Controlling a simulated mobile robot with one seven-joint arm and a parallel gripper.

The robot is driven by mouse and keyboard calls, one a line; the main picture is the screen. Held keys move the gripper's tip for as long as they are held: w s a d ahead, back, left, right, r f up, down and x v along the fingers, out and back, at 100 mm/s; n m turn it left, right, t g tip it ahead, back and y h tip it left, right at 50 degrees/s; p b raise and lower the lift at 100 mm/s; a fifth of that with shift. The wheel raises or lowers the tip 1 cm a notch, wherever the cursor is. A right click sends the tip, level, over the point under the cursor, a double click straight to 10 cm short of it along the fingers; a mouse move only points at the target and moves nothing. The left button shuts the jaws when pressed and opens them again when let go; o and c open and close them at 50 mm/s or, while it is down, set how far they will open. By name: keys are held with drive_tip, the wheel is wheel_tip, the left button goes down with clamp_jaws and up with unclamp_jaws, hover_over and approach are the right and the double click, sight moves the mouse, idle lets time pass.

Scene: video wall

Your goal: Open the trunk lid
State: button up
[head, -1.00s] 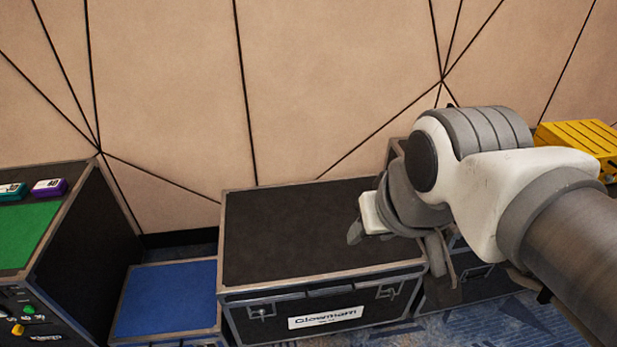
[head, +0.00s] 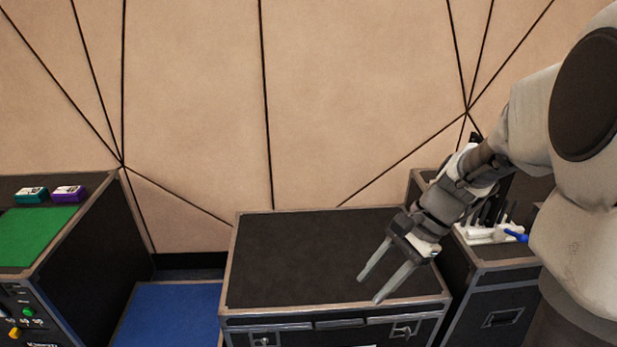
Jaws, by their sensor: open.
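The black trunk (head: 290,265) with metal edging stands in the middle, below the wall. Its lid is shut. Its front, with two latches and a handle, shows only at the bottom of the head view; the label there is mostly cut off. My gripper (head: 368,289) is open and empty. Its two fingers point down and left over the right part of the lid, near the front edge. I cannot tell whether the fingertips touch the lid.
A blue-topped case (head: 165,315) stands left of the trunk. A taller case with a green panel (head: 38,237) and two small boxes is at far left. At right, another black case (head: 497,290) carries a white rack (head: 486,234) with dark upright items. The panelled wall is close behind.

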drive_tip(key=w+d+f+m+t+y+b, duration=0.1)
drive_tip(key=w+d+f+m+y+b, duration=0.15)
drive_tip(key=f+m, duration=0.4)
drive_tip(key=w+d+f+m+t+y+b, duration=0.1)
drive_tip(key=w+d+f+m+y+b, duration=0.15)
drive_tip(key=f, duration=0.65)
drive_tip(key=w+d+f+m+t+y+b, duration=0.1)
drive_tip(key=w+f+m+y+b, duration=0.15)
drive_tip(key=f+m, duration=0.4)
drive_tip(key=m+t+b, duration=0.7)
drive_tip(key=m+t, duration=0.5)
drive_tip(key=m, duration=0.3)
approach(340, 327)
drive_tip(key=shift+y, duration=0.25)
drive_tip(key=x, duration=0.6)
drive_tip(key=f+x, duration=0.1)
drive_tip(key=x, duration=0.2)
drive_tip(key=shift+w+a+r, duration=0.15)
drive_tip(key=shift+w+a, duration=0.05)
drive_tip(key=shift+w, duration=0.3)
clamp_jaws()
